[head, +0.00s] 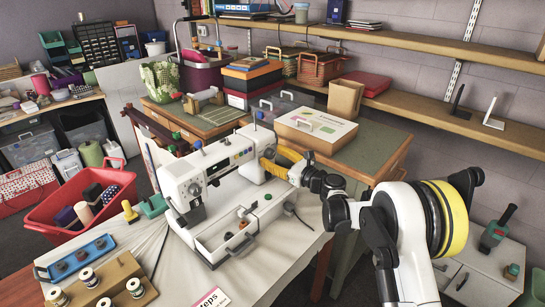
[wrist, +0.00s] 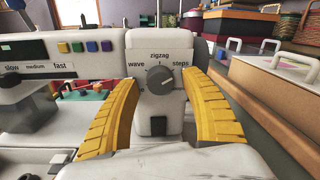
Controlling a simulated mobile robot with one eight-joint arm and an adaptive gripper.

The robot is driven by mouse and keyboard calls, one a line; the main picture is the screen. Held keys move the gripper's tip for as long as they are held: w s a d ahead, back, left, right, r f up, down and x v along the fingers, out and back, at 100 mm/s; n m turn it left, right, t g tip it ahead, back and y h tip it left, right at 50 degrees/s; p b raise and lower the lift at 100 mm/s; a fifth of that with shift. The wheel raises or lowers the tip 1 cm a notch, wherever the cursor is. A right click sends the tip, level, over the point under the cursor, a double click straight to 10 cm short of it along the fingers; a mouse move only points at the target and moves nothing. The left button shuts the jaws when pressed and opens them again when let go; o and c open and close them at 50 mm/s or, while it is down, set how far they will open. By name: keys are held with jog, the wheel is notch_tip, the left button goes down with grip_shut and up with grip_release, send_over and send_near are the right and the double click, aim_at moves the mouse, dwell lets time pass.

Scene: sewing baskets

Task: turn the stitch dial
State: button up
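The white sewing machine (head: 222,165) stands on the table. In the wrist view its grey stitch dial (wrist: 158,84) sits on the machine's end panel, with the labels wave to the left, zigzag above and steps to the right. The dial's pale mark appears to point up and right, toward steps. My gripper (wrist: 162,95) is open, its yellow fingers on either side of the dial with visible gaps, apparently not touching it. In the head view my gripper (head: 280,162) is at the machine's right end and the dial is not clearly seen. A card reading "steps" (head: 210,299) lies at the front.
Coloured buttons (wrist: 85,47) and a slow-medium-fast speed control (wrist: 36,68) are on the machine, left of the dial. A white-lidded box (head: 315,132) stands behind my gripper. A red basket (head: 70,222) and a thread-spool stand (head: 120,272) are at the left.

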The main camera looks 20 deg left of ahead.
jog(key=v, duration=1.2)
